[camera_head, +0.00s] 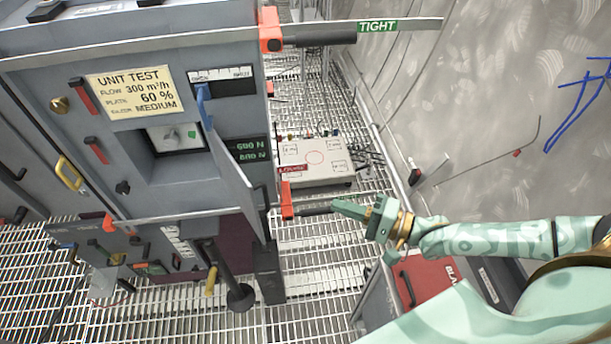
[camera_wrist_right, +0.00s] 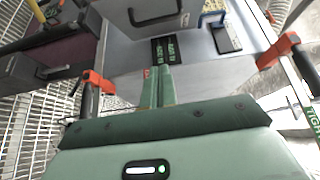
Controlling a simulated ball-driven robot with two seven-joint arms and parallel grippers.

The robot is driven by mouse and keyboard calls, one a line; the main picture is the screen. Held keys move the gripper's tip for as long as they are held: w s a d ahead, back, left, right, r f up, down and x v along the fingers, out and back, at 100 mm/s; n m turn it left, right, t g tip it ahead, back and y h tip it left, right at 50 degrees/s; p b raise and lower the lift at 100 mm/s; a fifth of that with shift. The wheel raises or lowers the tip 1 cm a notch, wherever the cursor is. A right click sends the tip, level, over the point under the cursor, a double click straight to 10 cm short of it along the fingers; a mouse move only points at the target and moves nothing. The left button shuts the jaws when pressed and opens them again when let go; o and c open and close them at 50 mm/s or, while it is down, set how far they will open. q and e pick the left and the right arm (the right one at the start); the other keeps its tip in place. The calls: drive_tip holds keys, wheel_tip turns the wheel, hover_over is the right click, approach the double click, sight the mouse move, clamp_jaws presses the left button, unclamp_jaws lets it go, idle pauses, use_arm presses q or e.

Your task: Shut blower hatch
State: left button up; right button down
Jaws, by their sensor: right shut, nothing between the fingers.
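The grey blower cabinet (camera_head: 140,190) with a "UNIT TEST" plate (camera_head: 130,93) fills the left of the head view. A grey panel, apparently the hatch (camera_head: 228,182), stands slanted at its right side; I cannot tell how far open it is. Orange-ended latches with dark grips sit at the upper right (camera_head: 270,32) and lower right (camera_head: 287,200). My right gripper (camera_head: 345,208) is shut and empty beside the lower latch; contact is unclear. In the wrist view its closed fingers (camera_wrist_right: 159,82) point at a grey face (camera_wrist_right: 205,72) between two orange latches. My left gripper is out of view.
A white box (camera_head: 315,158) lies on the grating behind the lower latch. A red case (camera_head: 432,280) is below my right arm. A "TIGHT" tag (camera_head: 377,26) marks the upper bar. The curved wall (camera_head: 480,90) bounds the right side.

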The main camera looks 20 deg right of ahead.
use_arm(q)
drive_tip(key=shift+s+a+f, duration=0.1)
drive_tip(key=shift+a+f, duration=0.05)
use_arm(e)
drive_tip(key=s+a+x, duration=0.1)
drive_tip(key=a+x, duration=0.1)
drive_tip(key=x, duration=1)
drive_tip(key=shift+a+r, duration=0.25)
drive_tip(key=shift+r, duration=0.05)
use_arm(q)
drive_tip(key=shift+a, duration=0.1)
use_arm(e)
drive_tip(key=shift+s, duration=0.2)
